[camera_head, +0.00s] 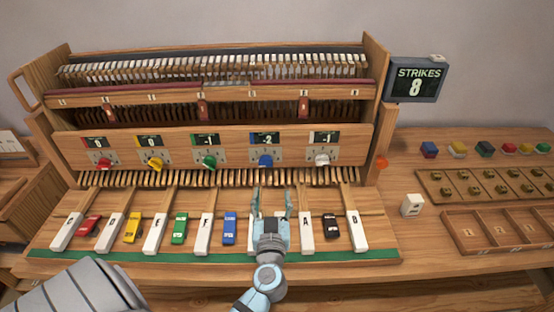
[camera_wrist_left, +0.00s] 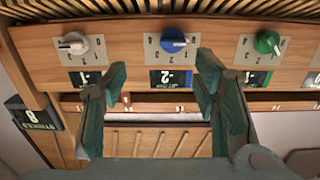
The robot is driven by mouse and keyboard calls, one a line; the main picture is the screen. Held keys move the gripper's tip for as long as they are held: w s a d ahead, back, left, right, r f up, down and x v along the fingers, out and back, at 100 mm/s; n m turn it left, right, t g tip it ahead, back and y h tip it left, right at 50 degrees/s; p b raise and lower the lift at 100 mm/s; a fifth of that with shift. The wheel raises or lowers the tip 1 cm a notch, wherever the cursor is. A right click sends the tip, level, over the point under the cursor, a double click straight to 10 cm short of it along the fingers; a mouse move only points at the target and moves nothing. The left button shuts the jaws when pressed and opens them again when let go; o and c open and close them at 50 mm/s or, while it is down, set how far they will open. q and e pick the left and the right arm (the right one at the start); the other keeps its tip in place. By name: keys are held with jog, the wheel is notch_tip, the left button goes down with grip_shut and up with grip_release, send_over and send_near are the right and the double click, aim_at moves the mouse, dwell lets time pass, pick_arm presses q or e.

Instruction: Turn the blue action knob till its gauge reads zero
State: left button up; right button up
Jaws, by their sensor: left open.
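The blue knob (camera_head: 265,160) is fourth from the left in the row of coloured knobs on the wooden front panel. Its gauge (camera_head: 265,139) just above it reads -2. In the left wrist view, which is upside down, the blue knob (camera_wrist_left: 173,41) and its dial plate show near the top, and the gauge (camera_wrist_left: 171,79) also reads -2. My left gripper (camera_head: 272,193) is open and empty, in front of and below the knob, apart from it. Its two fingers (camera_wrist_left: 162,65) frame the blue gauge in the wrist view. My right gripper is not in view.
A white knob (camera_head: 321,159) and a green knob (camera_head: 209,160) flank the blue one. Trays fill the right side.

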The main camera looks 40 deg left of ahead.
aim_at(266, 165)
pick_arm(q)
jog(key=x, duration=0.7)
jog(key=s+a+p+x, duration=0.1)
jog(key=x, duration=0.3)
jog(key=shift+a+r, duration=0.15)
jog(key=shift+r, duration=0.1)
jog(key=shift+w+a, duration=0.25)
jog(key=shift+w, duration=0.1)
jog(key=shift+a+r, duration=0.15)
jog(key=shift+s+r, duration=0.1)
jog(key=shift+s, duration=0.05)
jog(key=c, duration=1.2)
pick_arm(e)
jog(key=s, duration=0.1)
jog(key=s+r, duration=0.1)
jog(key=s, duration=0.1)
